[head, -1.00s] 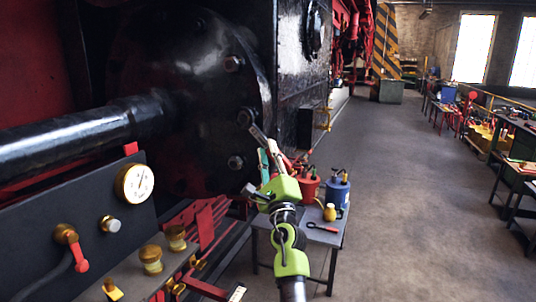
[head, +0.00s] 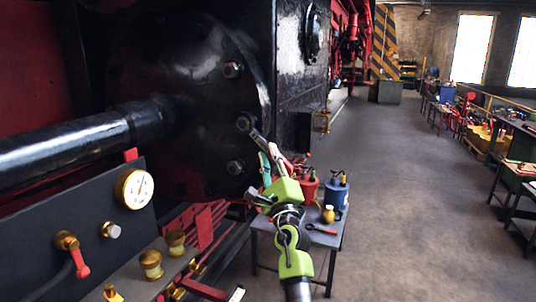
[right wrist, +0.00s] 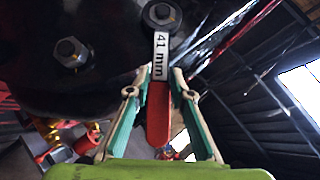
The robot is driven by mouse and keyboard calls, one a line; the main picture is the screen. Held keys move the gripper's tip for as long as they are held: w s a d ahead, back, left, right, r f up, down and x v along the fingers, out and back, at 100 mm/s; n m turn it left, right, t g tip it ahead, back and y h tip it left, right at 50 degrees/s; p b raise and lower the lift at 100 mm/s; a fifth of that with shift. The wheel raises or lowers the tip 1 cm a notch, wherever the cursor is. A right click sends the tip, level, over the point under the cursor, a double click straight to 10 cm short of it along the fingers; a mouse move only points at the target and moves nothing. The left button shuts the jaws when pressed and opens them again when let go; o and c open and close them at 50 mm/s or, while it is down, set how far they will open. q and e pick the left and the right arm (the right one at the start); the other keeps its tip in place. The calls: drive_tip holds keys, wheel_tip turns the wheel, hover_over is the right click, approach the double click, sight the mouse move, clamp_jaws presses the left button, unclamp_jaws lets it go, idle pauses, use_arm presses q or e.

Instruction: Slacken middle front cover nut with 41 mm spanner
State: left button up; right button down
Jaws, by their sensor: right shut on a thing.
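The black round front cover (head: 185,110) carries several nuts near its right edge. The 41 mm spanner (head: 258,137) has its ring end around the middle nut (head: 244,122). In the right wrist view the ring sits over this nut (right wrist: 162,14), and the red handle (right wrist: 158,115) bears a white "41 mm" label. My right gripper (head: 271,160) is shut on the spanner, below and right of the nut; its green fingers flank the handle in the wrist view (right wrist: 155,95). My left gripper is not in view.
Other cover nuts show above (head: 232,70) and below (head: 235,167). A small table (head: 325,240) with a red can (head: 307,190) and blue can (head: 336,194) stands behind my right arm. A gauge panel (head: 60,215) and black pipe (head: 70,140) are at left.

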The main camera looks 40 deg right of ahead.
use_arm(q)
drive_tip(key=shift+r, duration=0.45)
use_arm(e)
drive_tip(key=shift+s+d+r+n+y, duration=0.15)
drive_tip(key=shift+s+r+n+y, duration=0.3)
drive_tip(key=shift+r+n, duration=0.2)
drive_tip(key=shift+s+d+r+n+g+y, duration=0.2)
drive_tip(key=shift+s+r+n+g+y, duration=0.15)
drive_tip(key=shift+r+n+y, duration=0.45)
drive_tip(key=shift+s+d+r+n+y, duration=0.15)
drive_tip(key=shift+s+r+n+y, duration=0.2)
drive_tip(key=shift+r+n, duration=0.4)
drive_tip(key=shift+f, duration=0.1)
